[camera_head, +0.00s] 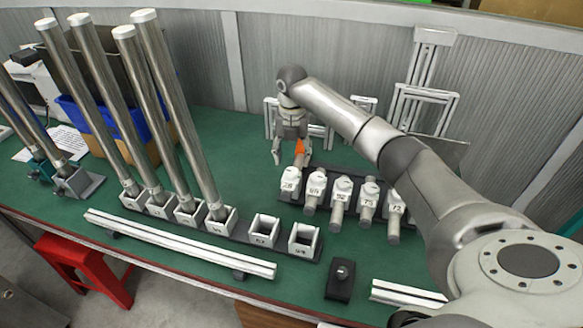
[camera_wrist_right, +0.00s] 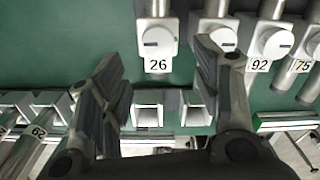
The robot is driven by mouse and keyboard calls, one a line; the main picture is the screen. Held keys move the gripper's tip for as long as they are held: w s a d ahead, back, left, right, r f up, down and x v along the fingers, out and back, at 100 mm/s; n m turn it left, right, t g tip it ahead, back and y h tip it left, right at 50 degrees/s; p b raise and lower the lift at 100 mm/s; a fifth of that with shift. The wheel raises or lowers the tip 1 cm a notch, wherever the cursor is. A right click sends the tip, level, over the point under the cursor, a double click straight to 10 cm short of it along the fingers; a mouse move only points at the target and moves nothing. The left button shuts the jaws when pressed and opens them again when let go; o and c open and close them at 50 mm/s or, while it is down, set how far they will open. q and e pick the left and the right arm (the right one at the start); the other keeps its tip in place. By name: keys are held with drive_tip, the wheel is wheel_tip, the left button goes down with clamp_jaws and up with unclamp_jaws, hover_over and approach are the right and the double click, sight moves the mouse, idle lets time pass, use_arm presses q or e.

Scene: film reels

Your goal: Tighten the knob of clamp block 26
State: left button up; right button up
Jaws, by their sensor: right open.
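Clamp block 26 (camera_head: 290,186) is the leftmost white block in the row at the back of the green table. In the right wrist view, block 26 (camera_wrist_right: 158,66) shows its number label below a round white knob face (camera_wrist_right: 157,37), with a grey rod behind it. My right gripper (camera_head: 291,160) points down just behind and above block 26. In the wrist view the fingers (camera_wrist_right: 165,75) of my right gripper are spread wide and empty, one on each side of the block's place in the picture. Contact with the knob cannot be seen. My left gripper is not in view.
Several similar clamp blocks, including block 92 (camera_wrist_right: 260,65) and block 75 (camera_wrist_right: 300,66), stand close on the right. Tall metal tubes (camera_head: 170,110) stand in holders at left. Empty square holders (camera_head: 304,240) and a long white rail (camera_head: 180,243) lie nearer the front.

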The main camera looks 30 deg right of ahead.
sight(292, 172)
wheel_tip(292, 172, down, 5)
drive_tip(key=shift+w+r, duration=0.15)
drive_tip(key=shift+f, duration=0.65)
drive_tip(key=c, duration=1)
drive_tip(key=shift+p, duration=0.3)
